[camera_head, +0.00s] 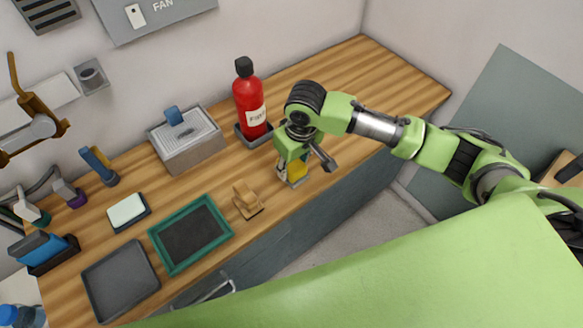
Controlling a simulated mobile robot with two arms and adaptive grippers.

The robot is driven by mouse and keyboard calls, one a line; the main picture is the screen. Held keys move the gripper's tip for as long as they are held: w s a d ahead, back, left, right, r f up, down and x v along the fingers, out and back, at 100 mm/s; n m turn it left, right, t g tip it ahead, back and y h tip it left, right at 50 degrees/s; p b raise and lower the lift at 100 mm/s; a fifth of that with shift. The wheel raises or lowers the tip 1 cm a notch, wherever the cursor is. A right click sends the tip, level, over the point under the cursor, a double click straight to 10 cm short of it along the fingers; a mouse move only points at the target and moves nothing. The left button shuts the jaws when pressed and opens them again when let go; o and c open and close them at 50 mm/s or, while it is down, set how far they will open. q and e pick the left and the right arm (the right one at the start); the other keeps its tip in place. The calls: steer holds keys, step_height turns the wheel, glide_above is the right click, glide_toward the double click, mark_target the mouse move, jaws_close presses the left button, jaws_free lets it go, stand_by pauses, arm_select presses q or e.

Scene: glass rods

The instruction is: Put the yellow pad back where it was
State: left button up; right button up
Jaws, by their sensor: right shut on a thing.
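The yellow pad (297,172) is small and partly hidden by my right gripper. My right gripper (291,176) points down and is shut on the pad, at the front part of the wooden counter, right of the red bottle. I cannot tell whether the pad touches the counter. My left gripper is not in view.
The red bottle (250,98) stands in a dark tray close behind the gripper. A small wooden block (246,198) is to its left, then a green-rimmed tray (207,217), a grey tray (117,260) and a metal box (186,143). The counter's right end (400,85) is clear.

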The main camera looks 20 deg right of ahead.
mark_target(296, 162)
steer(key=shift+w+d+f, duration=0.1)
steer(key=shift+w+f, duration=0.75)
steer(key=shift+f, duration=1.75)
steer(key=o, duration=1.1)
steer(key=shift+f, duration=0.1)
steer(key=r, duration=0.4)
steer(key=s+r, duration=0.1)
steer(key=r, duration=0.7)
steer(key=shift+s+d+r, duration=0.1)
steer(key=shift+s+d, duration=0.2)
